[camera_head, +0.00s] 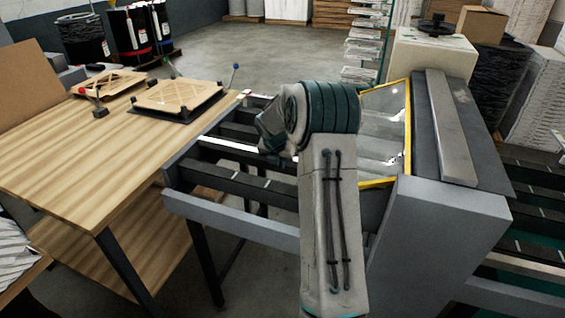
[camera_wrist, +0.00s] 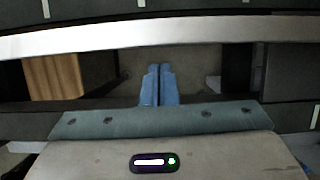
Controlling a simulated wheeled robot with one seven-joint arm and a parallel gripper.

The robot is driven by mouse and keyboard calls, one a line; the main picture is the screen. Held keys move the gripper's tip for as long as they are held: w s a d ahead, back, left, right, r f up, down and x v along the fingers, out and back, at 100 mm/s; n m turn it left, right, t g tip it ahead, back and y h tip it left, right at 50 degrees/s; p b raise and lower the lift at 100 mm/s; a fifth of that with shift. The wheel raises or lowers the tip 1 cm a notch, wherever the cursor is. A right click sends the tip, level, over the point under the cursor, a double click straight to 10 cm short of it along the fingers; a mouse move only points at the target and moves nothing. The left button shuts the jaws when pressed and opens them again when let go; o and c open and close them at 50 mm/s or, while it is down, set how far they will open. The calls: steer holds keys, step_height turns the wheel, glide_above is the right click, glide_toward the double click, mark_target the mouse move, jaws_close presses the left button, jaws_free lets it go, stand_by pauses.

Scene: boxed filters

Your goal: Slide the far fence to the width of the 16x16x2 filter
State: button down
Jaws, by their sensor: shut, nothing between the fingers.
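A pale metal bar (camera_head: 235,146), which looks like the far fence, runs across the conveyor; it also crosses the upper part of the wrist view (camera_wrist: 150,36). My gripper (camera_wrist: 158,72) is shut and empty, its blue fingers together. In the wrist view the fingertips lie just below the bar, with a small gap in the picture; contact cannot be told. In the head view my arm hides the fingers. A square filter with a cardboard frame (camera_head: 178,95) lies on a dark base on the wooden table. Another filter (camera_head: 112,82) lies behind it to the left. No size print is readable.
Dark conveyor strips with white marks (camera_head: 232,181) run beside the bar, with open gaps to the floor between them. A grey machine housing (camera_head: 450,215) with a yellow-edged clear panel (camera_head: 384,128) stands right of my arm. The wooden table (camera_head: 70,160) is at left.

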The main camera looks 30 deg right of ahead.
steer(key=s+a+r+m+b, duration=0.2)
steer(key=s+a+r+m, duration=0.5)
steer(key=s+a+r, duration=0.5)
steer(key=s+a+m+y, duration=0.1)
steer(key=s+a+m, duration=0.3)
steer(key=s+m, duration=0.6)
steer(key=s+a+m+y, duration=0.2)
steer(key=s+a+m, duration=0.3)
steer(key=s+m, duration=0.4)
steer(key=s+r, duration=0.1)
steer(key=s, duration=0.5)
steer(key=shift+a+m+t, duration=0.15)
steer(key=shift+m+t, duration=0.25)
